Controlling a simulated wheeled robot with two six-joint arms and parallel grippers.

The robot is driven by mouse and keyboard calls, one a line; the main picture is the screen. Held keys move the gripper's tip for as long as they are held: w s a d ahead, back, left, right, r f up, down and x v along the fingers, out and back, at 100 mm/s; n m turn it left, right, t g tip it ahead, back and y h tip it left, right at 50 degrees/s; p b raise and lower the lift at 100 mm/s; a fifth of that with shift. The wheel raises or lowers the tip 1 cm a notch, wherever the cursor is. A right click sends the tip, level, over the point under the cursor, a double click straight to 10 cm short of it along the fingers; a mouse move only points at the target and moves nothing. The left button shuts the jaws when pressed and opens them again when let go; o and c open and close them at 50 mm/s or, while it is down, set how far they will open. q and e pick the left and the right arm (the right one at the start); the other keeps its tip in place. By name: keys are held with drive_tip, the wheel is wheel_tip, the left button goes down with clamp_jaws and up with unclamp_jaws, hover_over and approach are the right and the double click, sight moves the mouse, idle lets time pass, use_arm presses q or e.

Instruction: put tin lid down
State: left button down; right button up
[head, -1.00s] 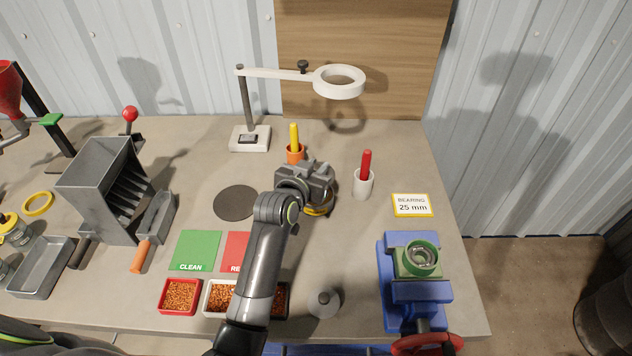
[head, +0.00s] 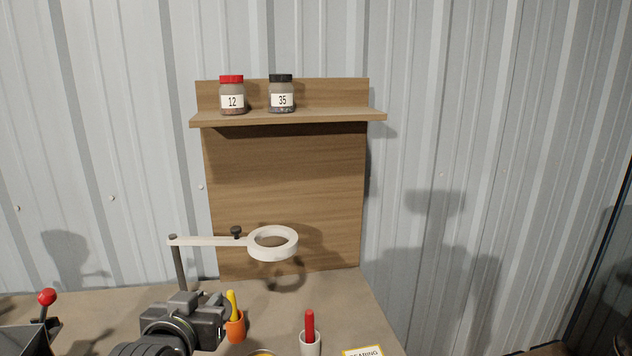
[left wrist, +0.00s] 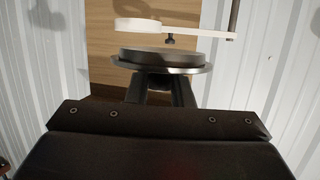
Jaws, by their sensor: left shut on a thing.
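My left gripper (head: 188,318) is at the bottom left of the head view, above the bench. In the left wrist view its fingers (left wrist: 161,88) are shut on the tin lid (left wrist: 158,69), a round dark disc with a bright metal rim, held roughly level. My right gripper is not in view.
A ring magnifier (head: 273,244) on a stand rises behind the gripper. An orange cup (head: 236,329) with a yellow stick and a white cup (head: 310,345) with a red stick stand to its right. A shelf (head: 290,117) holds two jars.

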use_arm(q)
drive_tip(key=shift+s+a+r+n+y, duration=0.15)
drive_tip(key=shift+s+a+r, duration=0.15)
drive_tip(key=shift+s+r, duration=0.25)
drive_tip(key=shift+s+a+r+n+y, duration=0.15)
drive_tip(key=shift+s+a+r, duration=0.15)
drive_tip(key=shift+s, duration=0.4)
